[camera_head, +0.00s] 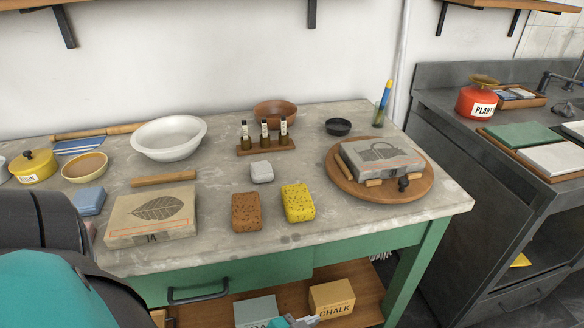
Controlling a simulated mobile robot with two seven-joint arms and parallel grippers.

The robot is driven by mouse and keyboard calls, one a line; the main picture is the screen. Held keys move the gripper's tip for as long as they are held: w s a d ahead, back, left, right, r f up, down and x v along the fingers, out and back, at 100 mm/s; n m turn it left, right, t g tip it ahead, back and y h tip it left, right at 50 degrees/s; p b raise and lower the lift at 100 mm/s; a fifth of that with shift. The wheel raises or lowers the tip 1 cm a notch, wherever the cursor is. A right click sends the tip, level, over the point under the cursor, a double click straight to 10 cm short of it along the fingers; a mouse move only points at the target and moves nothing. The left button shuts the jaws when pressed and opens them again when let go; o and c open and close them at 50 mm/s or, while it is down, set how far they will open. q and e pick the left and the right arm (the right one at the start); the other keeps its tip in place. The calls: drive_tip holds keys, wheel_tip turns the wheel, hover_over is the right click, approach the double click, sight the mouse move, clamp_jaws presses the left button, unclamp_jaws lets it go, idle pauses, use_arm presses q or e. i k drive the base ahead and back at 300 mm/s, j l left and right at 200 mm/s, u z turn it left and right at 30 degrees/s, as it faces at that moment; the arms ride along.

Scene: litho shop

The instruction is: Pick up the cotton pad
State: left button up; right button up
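A small pale grey-white block with rounded edges (262,172) lies near the middle of the worktop, behind the two sponges. It looks like the cotton pad, though I cannot tell its material. Nothing touches it and its top is clear. A dark and teal link of my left arm fills the lower left corner, but no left gripper fingers show. No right gripper fingers can be made out either. A small teal and grey part shows at the bottom edge; I cannot tell what it is.
A brown sponge (246,212) and a yellow sponge (298,203) lie in front of the block. A wooden rack (266,147) of small bottles stands behind it. A leaf-printed stone (152,214) lies left; a round wooden board (415,190) carries another stone at right. Bare worktop surrounds the block.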

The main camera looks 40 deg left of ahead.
sight(262, 172)
drive_tip(key=i+l+u, duration=0.15)
drive_tip(key=i+l, duration=0.15)
drive_tip(key=i+l+u, duration=0.1)
drive_tip(key=i+l, duration=0.2)
drive_tip(key=l, duration=0.2)
drive_tip(key=u, duration=1.1)
